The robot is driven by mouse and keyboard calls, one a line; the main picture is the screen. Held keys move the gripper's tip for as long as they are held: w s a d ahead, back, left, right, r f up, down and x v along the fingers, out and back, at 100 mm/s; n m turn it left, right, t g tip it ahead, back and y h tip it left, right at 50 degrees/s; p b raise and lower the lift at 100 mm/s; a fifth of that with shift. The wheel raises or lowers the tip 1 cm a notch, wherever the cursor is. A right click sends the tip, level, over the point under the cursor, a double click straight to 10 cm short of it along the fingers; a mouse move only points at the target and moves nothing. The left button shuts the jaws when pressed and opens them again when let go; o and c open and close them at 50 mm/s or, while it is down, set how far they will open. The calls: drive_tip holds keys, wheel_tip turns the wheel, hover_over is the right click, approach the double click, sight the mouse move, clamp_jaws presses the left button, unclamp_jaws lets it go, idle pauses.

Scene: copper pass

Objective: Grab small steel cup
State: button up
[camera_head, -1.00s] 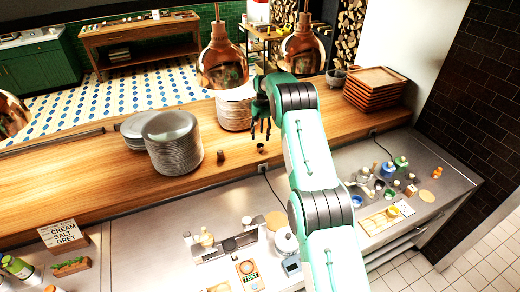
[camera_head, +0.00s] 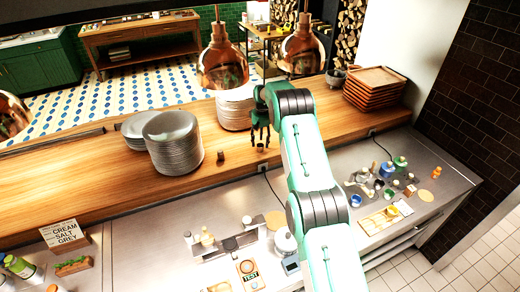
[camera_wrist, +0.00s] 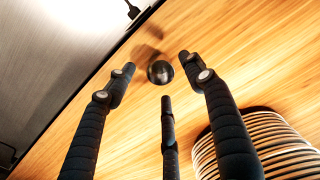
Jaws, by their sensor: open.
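A small dark, shiny round thing, which looks like the small steel cup (camera_wrist: 160,72), stands on the wooden counter in the wrist view. In the head view the cup (camera_head: 260,147) is tiny, just below my fingertips. My gripper (camera_head: 261,134) hangs over the counter with its fingers pointing down. In the wrist view my gripper (camera_wrist: 158,83) has its three dark fingers spread, with the cup between and just beyond their tips. Nothing is held. I cannot tell whether any finger touches the cup.
A plate stack (camera_wrist: 265,145) stands close to one finger in the wrist view. Another plate stack (camera_head: 173,142) and a small dark item (camera_head: 220,155) are left of my gripper. A copper lamp (camera_head: 222,66) hangs nearby. The wooden counter (camera_head: 60,185) is clear at left.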

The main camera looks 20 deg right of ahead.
sight(260, 146)
drive_tip(key=shift+f+p, duration=0.45)
drive_tip(key=shift+f, duration=1.35)
drive_tip(key=c, duration=1.2)
